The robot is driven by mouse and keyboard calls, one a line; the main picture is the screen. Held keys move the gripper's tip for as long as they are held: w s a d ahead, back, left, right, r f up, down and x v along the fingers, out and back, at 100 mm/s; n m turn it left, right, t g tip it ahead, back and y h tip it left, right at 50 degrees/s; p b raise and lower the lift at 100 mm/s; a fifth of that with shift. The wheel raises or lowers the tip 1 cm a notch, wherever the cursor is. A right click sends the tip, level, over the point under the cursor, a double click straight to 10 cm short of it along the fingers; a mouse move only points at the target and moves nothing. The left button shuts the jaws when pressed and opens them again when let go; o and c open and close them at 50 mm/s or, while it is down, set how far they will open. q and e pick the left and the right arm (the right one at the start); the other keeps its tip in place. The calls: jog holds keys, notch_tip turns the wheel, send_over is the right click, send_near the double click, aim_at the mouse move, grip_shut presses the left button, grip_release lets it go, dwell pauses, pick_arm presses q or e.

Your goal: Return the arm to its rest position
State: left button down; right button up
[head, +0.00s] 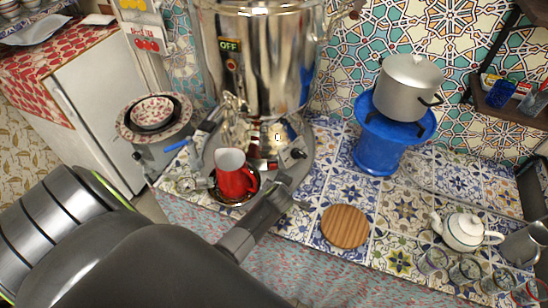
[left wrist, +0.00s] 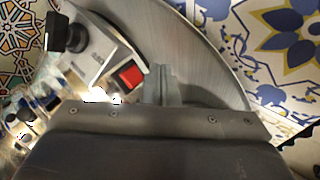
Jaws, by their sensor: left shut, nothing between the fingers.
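My left arm reaches in from the lower left of the head view, and its gripper (head: 290,192) is just in front of the samovar's round metal base, beside the red jug. In the left wrist view the fingers of the left gripper (left wrist: 162,80) are together and hold nothing. The grey round base (left wrist: 215,45) fills the area beyond them, with a small red square part (left wrist: 131,74) and a black knob (left wrist: 68,33) close to the fingers. Whether the fingers touch the base, I cannot tell. My right gripper is not in view.
A red jug (head: 234,176) stands left of the gripper, below the large silver samovar (head: 265,65). A wooden round board (head: 345,226) lies to the right. A blue stand (head: 383,153) with a grey pot (head: 408,88), and a white teapot (head: 464,231) with glasses, are farther right.

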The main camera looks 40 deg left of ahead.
pick_arm(q)
jog(key=shift+s+d+p, duration=0.35)
jog(key=shift+s+d, duration=0.35)
jog(key=shift+d, duration=0.05)
